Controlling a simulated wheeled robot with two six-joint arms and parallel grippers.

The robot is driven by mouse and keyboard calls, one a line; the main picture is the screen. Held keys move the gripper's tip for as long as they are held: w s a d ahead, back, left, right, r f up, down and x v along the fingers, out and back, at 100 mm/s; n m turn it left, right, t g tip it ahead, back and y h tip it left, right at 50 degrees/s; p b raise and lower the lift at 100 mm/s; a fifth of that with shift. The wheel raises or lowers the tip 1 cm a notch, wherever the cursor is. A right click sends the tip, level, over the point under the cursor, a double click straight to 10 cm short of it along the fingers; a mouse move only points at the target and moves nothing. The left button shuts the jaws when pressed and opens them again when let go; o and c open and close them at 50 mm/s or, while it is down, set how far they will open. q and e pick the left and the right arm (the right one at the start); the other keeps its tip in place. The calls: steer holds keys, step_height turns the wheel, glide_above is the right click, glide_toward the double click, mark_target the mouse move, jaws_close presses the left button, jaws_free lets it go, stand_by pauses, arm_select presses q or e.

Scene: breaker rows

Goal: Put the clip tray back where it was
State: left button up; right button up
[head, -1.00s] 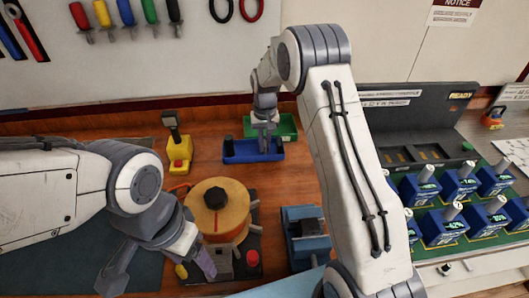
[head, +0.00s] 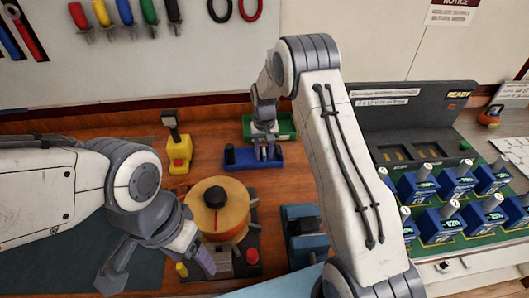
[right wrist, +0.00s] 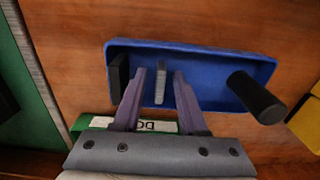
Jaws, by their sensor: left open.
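The blue tray (head: 240,158) lies on the wooden bench in front of the green tray (head: 286,127); I take the blue one for the clip tray. In the right wrist view the blue tray (right wrist: 215,72) has a grey upright tab (right wrist: 160,84) inside and a black post (right wrist: 257,97) at its right end. My right gripper (head: 264,153) is over the blue tray. Its fingers (right wrist: 160,74) stand on both sides of the tab, with gaps showing. My left gripper (head: 203,262) is open beside the spool, low in the head view; its fingertips are partly hidden.
An orange spool (head: 218,220) on a black base and a blue clamp-like block (head: 304,238) stand nearer me. A yellow device (head: 179,153) stands left of the blue tray. A green panel with several blue breakers (head: 440,225) is at right.

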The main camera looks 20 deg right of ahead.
mark_target(264, 151)
steer(key=shift+r, duration=0.1)
step_height(264, 151, up, 11)
steer(key=b, duration=0.2)
steer(key=s+a+r+n, duration=0.2)
steer(key=s+a+r, duration=0.2)
steer(key=s+a, duration=0.25)
steer(key=s+a+r+n, duration=0.2)
steer(key=s+a+n, duration=0.1)
steer(key=s+a, duration=0.5)
steer(key=s+f+n+y, duration=0.1)
steer(key=s+n, duration=0.3)
steer(key=s, duration=1.8)
steer(key=shift+s+a+f+n, duration=0.15)
steer(key=shift+f+n, duration=0.25)
